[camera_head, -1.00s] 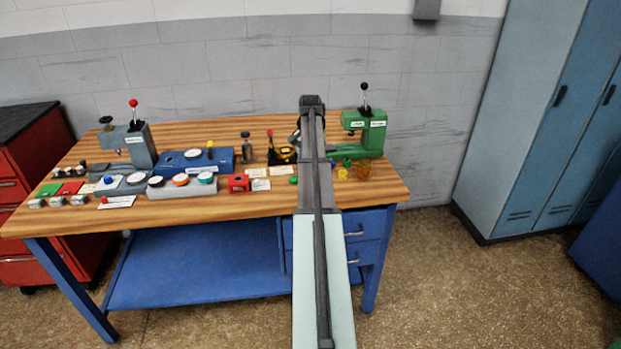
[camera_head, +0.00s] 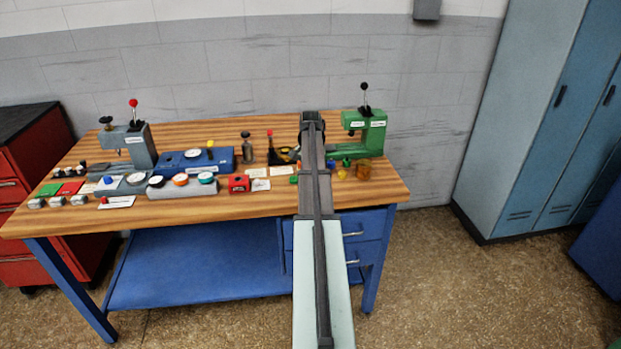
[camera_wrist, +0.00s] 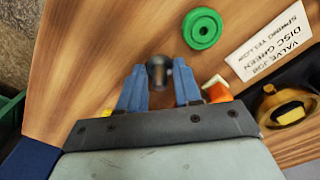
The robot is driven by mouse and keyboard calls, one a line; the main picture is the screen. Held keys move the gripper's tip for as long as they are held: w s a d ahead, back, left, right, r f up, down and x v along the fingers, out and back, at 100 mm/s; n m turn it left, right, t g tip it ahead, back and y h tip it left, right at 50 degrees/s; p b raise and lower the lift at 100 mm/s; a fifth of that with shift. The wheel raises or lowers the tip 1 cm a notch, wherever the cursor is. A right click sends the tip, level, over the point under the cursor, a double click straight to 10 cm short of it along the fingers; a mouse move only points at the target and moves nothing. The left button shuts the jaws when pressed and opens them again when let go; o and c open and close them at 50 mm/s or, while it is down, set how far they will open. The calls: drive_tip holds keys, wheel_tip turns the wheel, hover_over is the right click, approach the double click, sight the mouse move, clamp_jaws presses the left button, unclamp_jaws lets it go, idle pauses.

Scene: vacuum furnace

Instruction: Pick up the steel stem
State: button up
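In the wrist view, a dark round metallic piece, apparently the steel stem (camera_wrist: 158,72) seen nearly end-on, lies between the two blue fingertips of my gripper (camera_wrist: 159,82). The fingers stand apart, one on each side of it. I cannot tell whether they touch it. In the head view my own arm hides the gripper and the stem.
A green disc (camera_wrist: 203,28), a valve job card (camera_wrist: 270,42) and a dark base with a brass ring (camera_wrist: 285,105) lie close by. A green press (camera_head: 365,133) stands at the back right, with an amber cup (camera_head: 363,169) before it. Gauges and a grey press (camera_head: 135,143) fill the left.

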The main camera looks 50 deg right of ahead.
clamp_jaws()
